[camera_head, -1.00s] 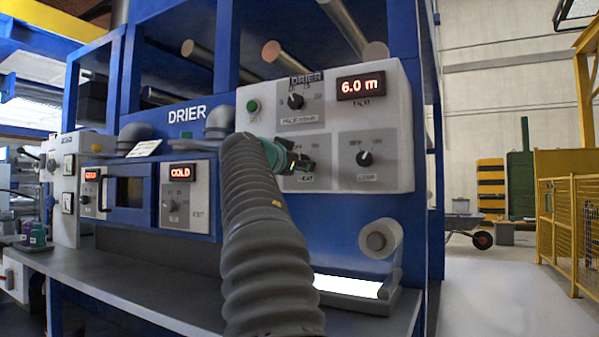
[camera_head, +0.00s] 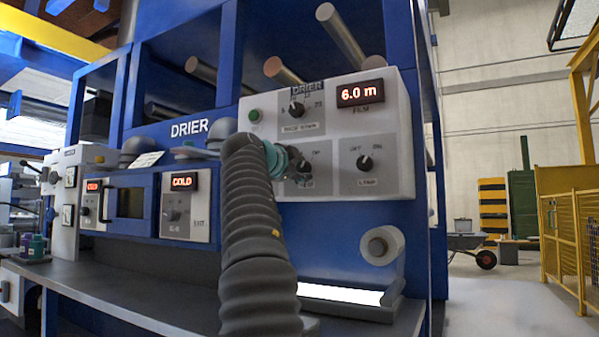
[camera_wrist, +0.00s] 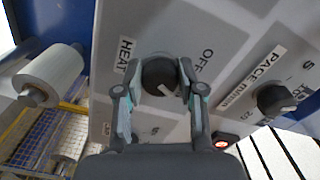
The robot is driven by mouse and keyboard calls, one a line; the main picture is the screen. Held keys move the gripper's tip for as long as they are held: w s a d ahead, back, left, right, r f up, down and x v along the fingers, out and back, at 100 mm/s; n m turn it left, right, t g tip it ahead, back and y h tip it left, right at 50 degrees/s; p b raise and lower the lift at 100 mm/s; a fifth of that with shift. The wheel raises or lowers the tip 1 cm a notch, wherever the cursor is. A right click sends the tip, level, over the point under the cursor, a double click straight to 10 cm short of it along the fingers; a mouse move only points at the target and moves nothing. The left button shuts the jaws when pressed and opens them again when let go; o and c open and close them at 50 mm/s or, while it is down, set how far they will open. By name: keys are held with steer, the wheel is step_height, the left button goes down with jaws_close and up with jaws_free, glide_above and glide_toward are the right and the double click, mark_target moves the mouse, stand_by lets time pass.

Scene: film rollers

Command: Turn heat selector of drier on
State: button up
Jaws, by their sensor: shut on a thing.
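The drier's heat selector (camera_wrist: 158,76) is a round dark knob with a white mark, on a grey plate labelled HEAT. In the wrist view the OFF label is at upper right and the mark points to the lower right, away from it. My gripper (camera_wrist: 162,74) has its two fingers on either side of the knob and is shut on it. In the head view my gripper (camera_head: 297,168) is at the heat plate, partly hidden by my grey sleeved arm. The control panel (camera_head: 398,150) is light grey. A display (camera_head: 181,181) reads COLD.
The pace knob (camera_head: 296,110) is above and the lamp knob (camera_head: 366,163) is to the right. A red display (camera_head: 360,93) reads 6.0 m. A white film roll (camera_head: 381,243) sits below the panel.

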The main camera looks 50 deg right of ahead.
steer(key=shift+m, duration=0.4)
steer(key=o, duration=1.1)
steer(key=shift+o, duration=0.2)
steer(key=shift+a, duration=0.15)
steer(key=v, duration=1.1)
steer(key=shift+s+a, duration=0.25)
steer(key=shift+a, duration=0.05)
